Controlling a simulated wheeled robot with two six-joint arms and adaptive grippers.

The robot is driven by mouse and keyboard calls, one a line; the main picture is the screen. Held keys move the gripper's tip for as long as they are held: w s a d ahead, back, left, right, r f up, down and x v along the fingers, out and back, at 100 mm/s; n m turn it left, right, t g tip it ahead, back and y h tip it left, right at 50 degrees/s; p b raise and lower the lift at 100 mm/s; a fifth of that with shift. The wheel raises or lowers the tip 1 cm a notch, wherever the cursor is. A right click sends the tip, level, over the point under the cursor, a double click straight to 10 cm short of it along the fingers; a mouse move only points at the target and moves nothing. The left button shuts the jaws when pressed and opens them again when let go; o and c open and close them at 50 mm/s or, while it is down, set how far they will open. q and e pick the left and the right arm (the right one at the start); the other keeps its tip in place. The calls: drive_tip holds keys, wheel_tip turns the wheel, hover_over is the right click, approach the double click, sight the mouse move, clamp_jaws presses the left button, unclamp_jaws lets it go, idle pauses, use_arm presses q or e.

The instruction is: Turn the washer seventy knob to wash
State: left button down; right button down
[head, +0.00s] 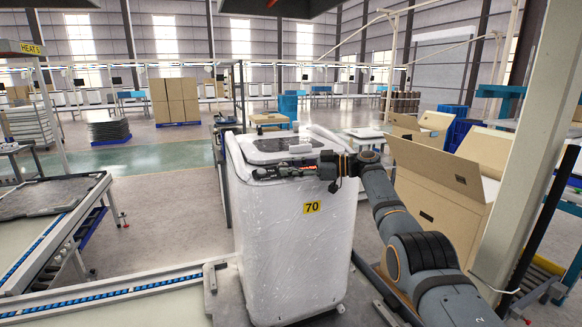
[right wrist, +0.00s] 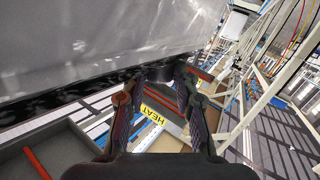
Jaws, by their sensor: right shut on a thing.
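The white washer (head: 290,240), wrapped in clear film, stands upright in the middle of the head view with a yellow "70" label (head: 312,207) on its front. Its dark top panel (head: 285,143) faces up. My right gripper (head: 264,172) reaches in from the right along the upper front edge of the washer. In the right wrist view, the tips of my right gripper (right wrist: 160,80) are closed around a dark round knob (right wrist: 159,72) beside the pale washer body (right wrist: 120,40). The knob's pointing direction cannot be read. My left gripper is not in view.
Open cardboard boxes (head: 440,190) stand right of the washer, behind my right arm. A conveyor (head: 60,250) runs at the left, and a pale post (head: 525,150) rises at the right. The floor (head: 170,200) left of the washer is clear.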

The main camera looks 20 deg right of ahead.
idle(0.3)
drive_tip(key=c, duration=1)
unclamp_jaws()
drive_tip(key=v, duration=1.2)
drive_tip(key=shift+d, duration=0.1)
drive_tip(key=shift+s+f, duration=0.1)
drive_tip(key=shift+f, duration=0.05)
